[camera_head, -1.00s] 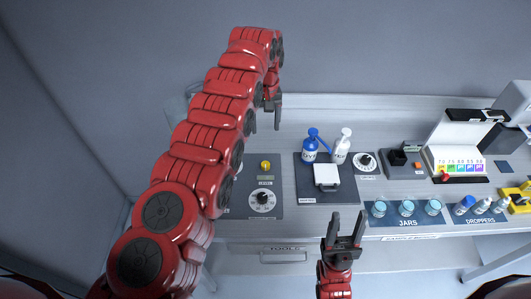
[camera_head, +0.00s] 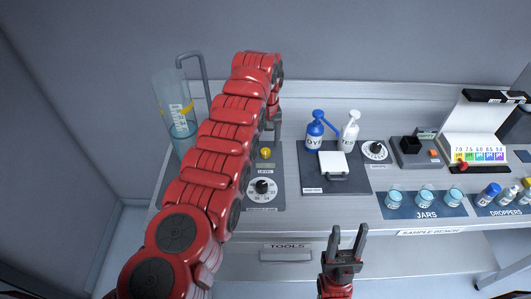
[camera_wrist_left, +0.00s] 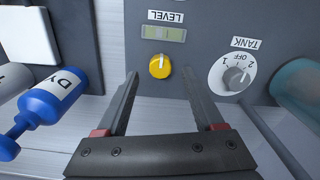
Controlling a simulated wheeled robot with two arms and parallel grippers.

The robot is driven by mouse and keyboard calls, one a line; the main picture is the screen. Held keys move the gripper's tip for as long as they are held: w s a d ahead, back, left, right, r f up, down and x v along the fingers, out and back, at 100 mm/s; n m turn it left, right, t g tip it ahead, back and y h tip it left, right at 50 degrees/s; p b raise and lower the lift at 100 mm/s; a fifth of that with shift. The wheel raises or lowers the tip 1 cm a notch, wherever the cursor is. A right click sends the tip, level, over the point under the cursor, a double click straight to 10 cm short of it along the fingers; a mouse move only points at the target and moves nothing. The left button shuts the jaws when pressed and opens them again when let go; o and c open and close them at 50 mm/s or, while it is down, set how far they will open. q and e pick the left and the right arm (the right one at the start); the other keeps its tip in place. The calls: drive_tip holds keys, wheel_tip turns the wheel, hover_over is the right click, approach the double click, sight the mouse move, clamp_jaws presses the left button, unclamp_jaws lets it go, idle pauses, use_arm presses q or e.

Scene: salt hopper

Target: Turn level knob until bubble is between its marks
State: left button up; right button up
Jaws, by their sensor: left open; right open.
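The yellow level knob (camera_head: 265,153) stands on a dark grey panel (camera_head: 277,198). In the left wrist view the knob (camera_wrist_left: 160,66) shows a pale pointer line, with the level vial (camera_wrist_left: 163,34) and its LEVEL label beyond it. The vial is greenish; I cannot make out the bubble or its marks. My left gripper (camera_wrist_left: 160,74) is open, its fingers apart with the knob seen between the tips and nothing held. In the head view the left gripper (camera_head: 273,132) is close to the knob. My right gripper (camera_head: 347,236) is open and empty before the bench front.
A TANK dial (camera_wrist_left: 237,72) sits beside the knob on the panel. A blue DYE bottle (camera_head: 316,132) and a white bottle (camera_head: 349,134) stand to the right. A tall glass cylinder (camera_head: 172,105) stands at the left. Jars (camera_head: 425,198) stand at the bench front.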

sight(265, 153)
use_arm(q)
drive_tip(key=shift+f+p, duration=0.4)
drive_tip(key=shift+f, duration=0.9)
drive_tip(key=shift+f, duration=0.1)
clamp_jaws()
